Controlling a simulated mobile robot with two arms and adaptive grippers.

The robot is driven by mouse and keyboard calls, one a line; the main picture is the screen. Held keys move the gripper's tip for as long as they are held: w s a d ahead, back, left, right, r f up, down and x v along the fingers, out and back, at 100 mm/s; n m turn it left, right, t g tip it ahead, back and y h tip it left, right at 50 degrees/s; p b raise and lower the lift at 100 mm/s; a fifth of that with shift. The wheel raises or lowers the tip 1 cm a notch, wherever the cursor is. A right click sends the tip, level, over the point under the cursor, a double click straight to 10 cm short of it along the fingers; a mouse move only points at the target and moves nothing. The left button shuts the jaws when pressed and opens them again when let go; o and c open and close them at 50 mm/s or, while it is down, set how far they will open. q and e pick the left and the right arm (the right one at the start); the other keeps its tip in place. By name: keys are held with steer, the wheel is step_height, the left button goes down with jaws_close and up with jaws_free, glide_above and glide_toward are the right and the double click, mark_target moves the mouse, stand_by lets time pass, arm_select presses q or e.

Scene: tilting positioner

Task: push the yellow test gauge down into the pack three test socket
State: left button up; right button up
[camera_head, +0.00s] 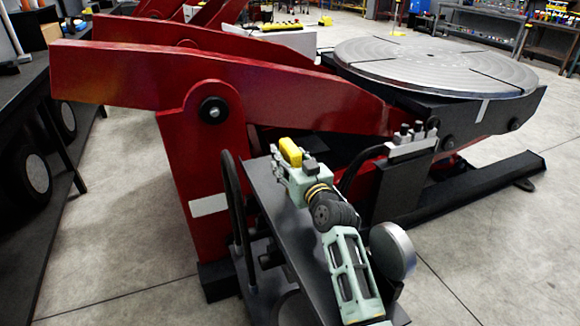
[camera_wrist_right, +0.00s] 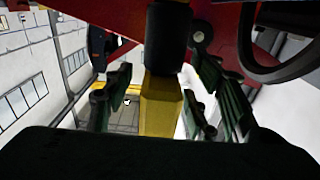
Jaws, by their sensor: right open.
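The yellow test gauge (camera_head: 290,152) shows in the head view as a small yellow block right at my right gripper (camera_head: 296,172). In the right wrist view the yellow gauge (camera_wrist_right: 160,105) stands in the gap between the two green-black finger sets of my right gripper (camera_wrist_right: 162,105). The fingers are spread, and a gap shows on each side of the gauge. A dark cylindrical part lies at the upper end of the yellow block in that view. I cannot make out the pack three test socket. My left gripper is not in view.
The red positioner frame (camera_head: 215,150) rises behind and left of my right arm. A dark panel (camera_head: 268,195) lies beside the gripper, with a black bent tube (camera_head: 236,205) at its left. A grey block with upright fittings (camera_head: 412,142) stands right. The round table (camera_head: 435,65) is behind.

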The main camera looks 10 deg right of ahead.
steer(key=shift+c, duration=0.4)
jaws_close()
steer(key=shift+r, duration=0.2)
